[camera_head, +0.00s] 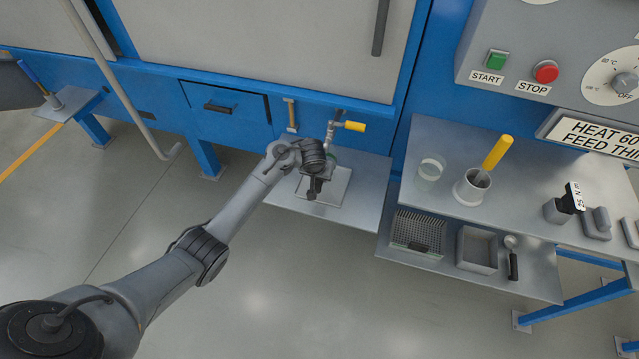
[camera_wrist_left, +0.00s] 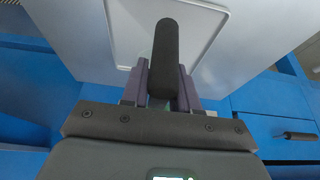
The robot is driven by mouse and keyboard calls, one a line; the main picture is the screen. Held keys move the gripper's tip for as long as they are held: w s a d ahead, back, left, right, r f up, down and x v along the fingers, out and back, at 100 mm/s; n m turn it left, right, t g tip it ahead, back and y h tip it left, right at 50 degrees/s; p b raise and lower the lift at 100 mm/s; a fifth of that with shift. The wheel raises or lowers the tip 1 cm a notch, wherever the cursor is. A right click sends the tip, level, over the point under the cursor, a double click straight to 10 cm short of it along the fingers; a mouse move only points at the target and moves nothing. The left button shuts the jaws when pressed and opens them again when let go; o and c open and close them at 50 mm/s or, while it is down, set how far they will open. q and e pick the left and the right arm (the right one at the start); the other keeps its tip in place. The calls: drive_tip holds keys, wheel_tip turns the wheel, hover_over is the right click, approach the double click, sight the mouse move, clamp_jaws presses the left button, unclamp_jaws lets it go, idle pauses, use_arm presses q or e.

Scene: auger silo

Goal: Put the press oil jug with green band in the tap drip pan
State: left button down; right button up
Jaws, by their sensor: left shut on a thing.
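My left gripper (camera_head: 316,178) is over the tap drip pan (camera_head: 338,196), a pale shallow square tray on the low shelf below the tap. In the left wrist view my left gripper (camera_wrist_left: 168,90) is shut on a thick black handle (camera_wrist_left: 166,50), which I take to be the press oil jug's. The jug's body and green band are mostly hidden behind the gripper; only a faint greenish edge shows. The pan's rim also shows in the left wrist view (camera_wrist_left: 205,45). I cannot tell whether the jug touches the pan. My right gripper is not in view.
A tap with a yellow lever (camera_head: 354,126) stands right behind my left gripper. On the right, a steel bench (camera_head: 425,203) holds a glass dish (camera_head: 431,168) and a white pot (camera_head: 472,188). A wire basket (camera_head: 418,232) and a grey bin (camera_head: 477,250) sit below.

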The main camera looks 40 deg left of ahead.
use_arm(q)
wheel_tip(320, 180, down, 4)
drive_tip(key=shift+r+b, duration=0.25)
drive_tip(key=shift+b, duration=0.9)
drive_tip(key=shift+s+r, duration=0.1)
drive_tip(key=c, duration=0.8)
unclamp_jaws()
drive_tip(key=shift+f, duration=0.2)
drive_tip(key=shift+c, duration=0.2)
